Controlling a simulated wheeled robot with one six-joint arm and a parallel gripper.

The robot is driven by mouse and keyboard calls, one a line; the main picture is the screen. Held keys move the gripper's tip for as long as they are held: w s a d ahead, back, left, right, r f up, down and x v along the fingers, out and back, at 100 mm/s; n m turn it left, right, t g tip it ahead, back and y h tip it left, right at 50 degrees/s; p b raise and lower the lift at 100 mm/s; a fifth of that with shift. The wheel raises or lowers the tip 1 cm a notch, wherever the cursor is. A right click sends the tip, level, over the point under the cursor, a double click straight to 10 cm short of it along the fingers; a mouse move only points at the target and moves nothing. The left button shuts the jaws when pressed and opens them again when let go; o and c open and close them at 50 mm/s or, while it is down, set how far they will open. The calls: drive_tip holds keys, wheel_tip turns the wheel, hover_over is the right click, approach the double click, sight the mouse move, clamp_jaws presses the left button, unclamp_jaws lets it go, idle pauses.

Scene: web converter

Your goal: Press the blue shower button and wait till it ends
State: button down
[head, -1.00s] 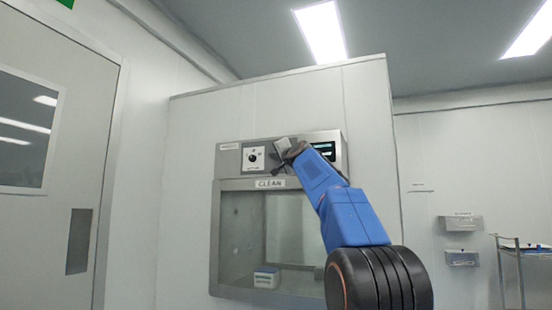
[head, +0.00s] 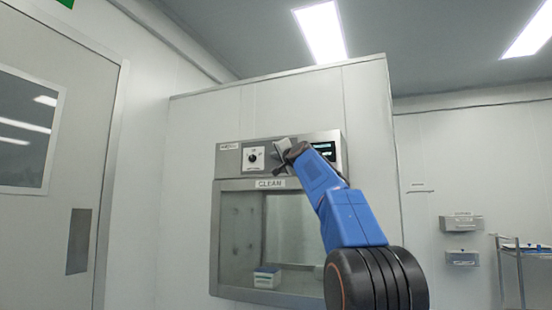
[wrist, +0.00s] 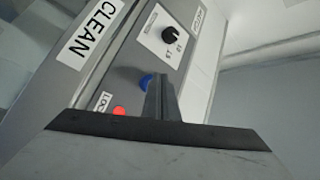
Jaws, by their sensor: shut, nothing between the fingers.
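The pass box (head: 228,200) marked CLEAN is set in the white wall, with a grey control panel along its top. In the wrist view the blue button (wrist: 146,81) sits on that panel, partly hidden behind my fingers. My gripper (wrist: 160,84) is shut and empty, its tips right at the blue button; I cannot tell if they touch it. In the head view my gripper (head: 280,155) is in front of the panel and hides the button. A red light (wrist: 119,110) labelled LOCK is beside the button. A black rotary knob (wrist: 170,35) is on a white plate.
A small display (head: 325,151) is right of my gripper. A white box (head: 266,278) stands inside the chamber behind glass. A door (head: 75,230) is at the left. Wall holders (head: 461,223) and a trolley (head: 520,252) are at the right.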

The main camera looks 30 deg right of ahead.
drive_tip(key=shift+w+d, duration=0.4)
drive_tip(key=shift+d, duration=0.1)
idle(1.0)
drive_tip(key=shift+s+a, duration=0.65)
drive_tip(key=shift+a, duration=0.15)
drive_tip(key=s+a, duration=0.1)
drive_tip(key=a, duration=0.1)
drive_tip(key=s+a, duration=0.2)
idle(0.7)
idle(0.4)
